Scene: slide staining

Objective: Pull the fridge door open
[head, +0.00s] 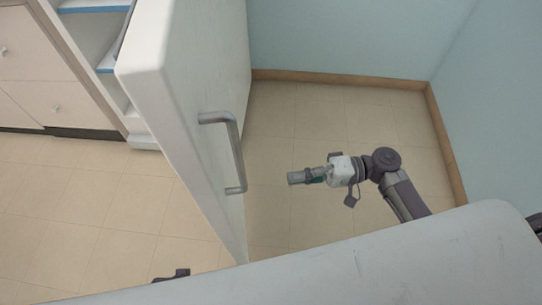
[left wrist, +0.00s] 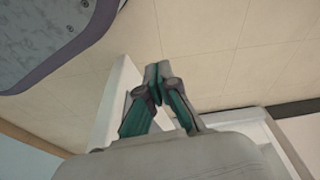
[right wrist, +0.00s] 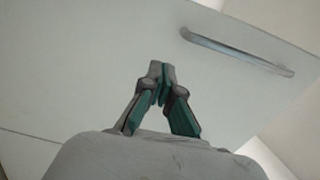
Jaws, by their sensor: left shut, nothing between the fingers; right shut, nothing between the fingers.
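The white fridge door (head: 190,95) stands swung out from the fridge, its edge toward me and the inside shelves (head: 98,40) showing at the upper left. Its grey bar handle (head: 232,155) is on the door's right face. My right gripper (head: 292,178) is shut and empty, to the right of the handle and apart from it. In the right wrist view the shut fingers (right wrist: 160,70) point toward the door face, with the handle (right wrist: 235,52) at the upper right. My left gripper (left wrist: 157,72) is shut and empty in the left wrist view; the door's white panel (left wrist: 118,90) shows behind it.
Cream drawers (head: 35,65) stand at the left. Blue walls (head: 340,38) with a brown baseboard (head: 345,77) close off the back and right. The tiled floor (head: 110,205) is clear left of the door.

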